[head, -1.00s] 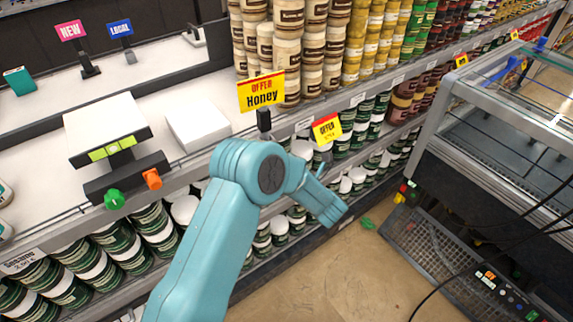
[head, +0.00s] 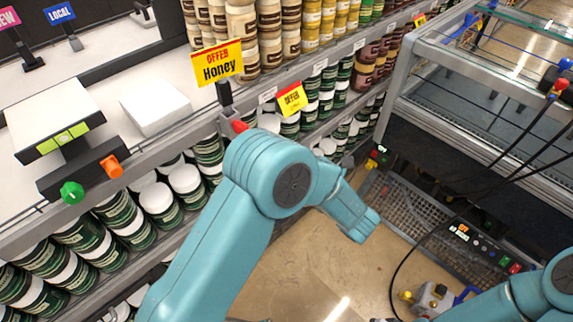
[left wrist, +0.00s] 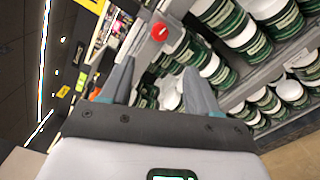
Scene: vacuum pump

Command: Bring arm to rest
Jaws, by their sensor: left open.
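My left arm (head: 265,175) is teal. It rises from the bottom left of the head view, bends at a large joint and points down to the right, in front of the shelf. My left gripper (left wrist: 160,82) shows in the left wrist view with its two grey fingers apart and nothing visibly held. A red round knob (left wrist: 159,31) appears beyond the gap between the fingers. In the head view I cannot make out the left gripper. Part of my right arm (head: 540,293) shows at the bottom right; its gripper is not visible.
Shelves of green jars (head: 190,185) run along the left and behind my left arm. A scale (head: 62,120) stands on the counter. A glass-topped case (head: 470,75) is at the upper right. A small grey device (head: 432,297) and black cables lie near the floor. The floor (head: 300,270) has some open room.

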